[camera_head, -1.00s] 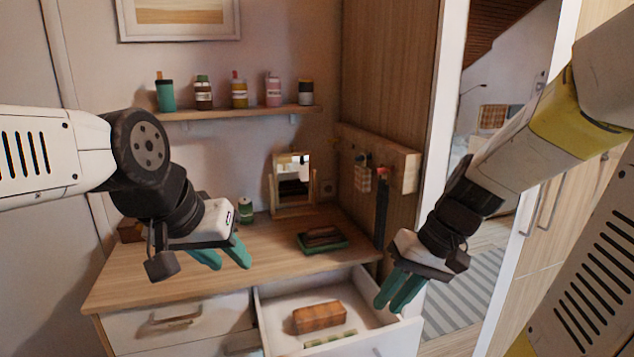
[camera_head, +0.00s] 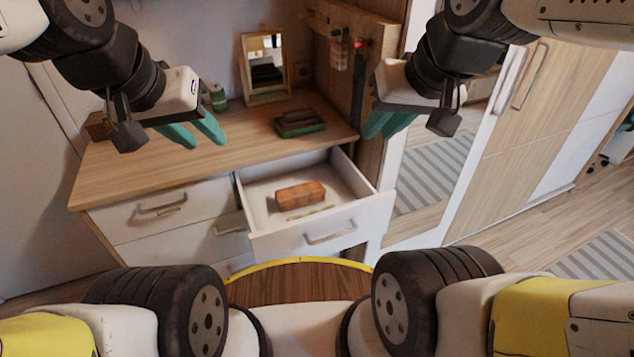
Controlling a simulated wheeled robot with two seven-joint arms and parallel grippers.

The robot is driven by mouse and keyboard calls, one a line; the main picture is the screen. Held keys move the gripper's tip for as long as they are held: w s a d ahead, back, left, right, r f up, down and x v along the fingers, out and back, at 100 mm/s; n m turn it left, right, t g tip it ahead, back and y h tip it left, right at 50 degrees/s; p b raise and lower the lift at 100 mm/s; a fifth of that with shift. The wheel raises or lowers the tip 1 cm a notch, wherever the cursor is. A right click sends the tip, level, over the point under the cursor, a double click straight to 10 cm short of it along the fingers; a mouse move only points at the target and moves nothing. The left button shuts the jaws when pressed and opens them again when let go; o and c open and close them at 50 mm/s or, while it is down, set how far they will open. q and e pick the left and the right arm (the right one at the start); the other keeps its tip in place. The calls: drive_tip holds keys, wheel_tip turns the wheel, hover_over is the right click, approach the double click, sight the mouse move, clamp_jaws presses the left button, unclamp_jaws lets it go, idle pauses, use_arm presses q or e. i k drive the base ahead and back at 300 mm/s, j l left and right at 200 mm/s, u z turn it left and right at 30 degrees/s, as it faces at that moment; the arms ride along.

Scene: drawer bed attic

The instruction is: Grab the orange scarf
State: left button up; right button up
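The orange scarf (camera_head: 300,194) looks like a folded orange-brown block. It lies in the open top-right drawer (camera_head: 257,208) of the dresser. My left gripper (camera_head: 192,132) is open and empty, in front of the dresser top, up and left of the drawer in the picture. My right gripper (camera_head: 388,122) is open and empty, up and right of the drawer. Both are apart from the scarf, and nothing covers it.
A thin pale item (camera_head: 310,214) lies by the scarf in the drawer. The dresser top (camera_head: 180,165) holds a mirror (camera_head: 265,70), a green tray (camera_head: 299,128) and a small jar (camera_head: 218,97). A wardrobe (camera_head: 540,120) stands at right.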

sight(287, 199)
drive_tip(key=j+z, duration=0.45)
drive_tip(key=j, duration=0.2)
drive_tip(key=j+z, duration=0.45)
drive_tip(key=j, duration=0.2)
drive_tip(key=k, duration=0.05)
